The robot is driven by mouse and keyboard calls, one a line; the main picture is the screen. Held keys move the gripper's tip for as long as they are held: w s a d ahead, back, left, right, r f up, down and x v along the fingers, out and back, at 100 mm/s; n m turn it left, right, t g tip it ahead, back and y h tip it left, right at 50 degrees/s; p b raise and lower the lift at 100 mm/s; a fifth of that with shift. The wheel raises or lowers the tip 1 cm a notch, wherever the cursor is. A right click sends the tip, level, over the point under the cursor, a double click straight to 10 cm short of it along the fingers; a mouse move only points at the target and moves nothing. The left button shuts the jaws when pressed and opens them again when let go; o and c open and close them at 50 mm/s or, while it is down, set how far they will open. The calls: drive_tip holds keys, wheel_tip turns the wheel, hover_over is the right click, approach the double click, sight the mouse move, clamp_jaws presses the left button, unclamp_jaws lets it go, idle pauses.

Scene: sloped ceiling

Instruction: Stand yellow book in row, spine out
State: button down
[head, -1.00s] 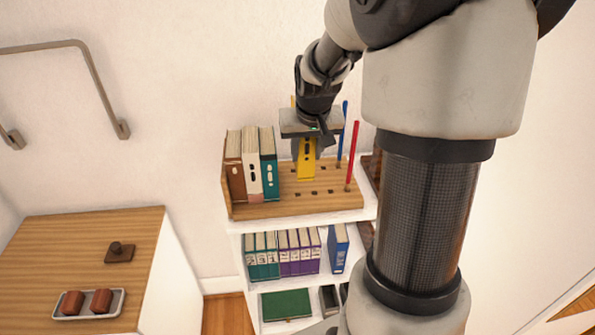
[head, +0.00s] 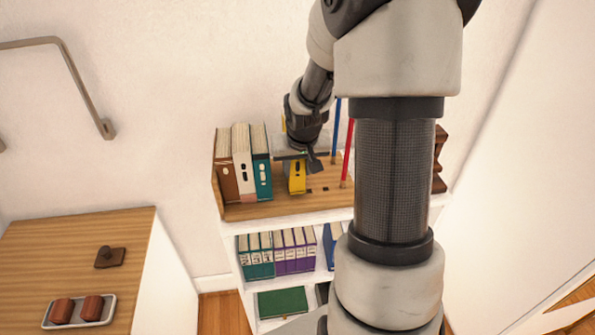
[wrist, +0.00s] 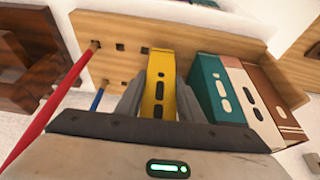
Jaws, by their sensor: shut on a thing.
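The yellow book (head: 297,177) is upright on the wooden rack board (head: 245,211) on the shelf's top, its spine facing out. My gripper (head: 297,160) is shut on it from above and behind; in the wrist view the fingers of my gripper (wrist: 160,100) lie along both sides of the yellow book (wrist: 159,80). The row has a brown book (head: 226,180), a white book (head: 243,165) and a teal book (head: 261,178). A gap shows between the teal book and the yellow book. Whether the yellow book's base touches the board is hard to tell.
A blue rod (head: 336,125) and a red rod (head: 347,155) stand in the board right of the yellow book. Lower shelves hold purple binders (head: 295,252) and a green box (head: 283,302). A wooden cabinet (head: 60,250) stands left. Empty holes show in the board.

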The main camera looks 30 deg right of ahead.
drive_tip(key=shift+w+f, duration=0.1)
drive_tip(key=shift+f, duration=0.3)
drive_tip(key=shift+f, duration=0.2)
drive_tip(key=c, duration=1.2)
unclamp_jaws()
drive_tip(key=shift+f, duration=0.1)
drive_tip(key=shift+r, duration=0.45)
drive_tip(key=v, duration=1.1)
drive_tip(key=shift+s+r+p, duration=0.25)
drive_tip(key=shift+s+p, duration=0.05)
drive_tip(key=shift+s, duration=0.1)
drive_tip(key=shift+a, duration=0.1)
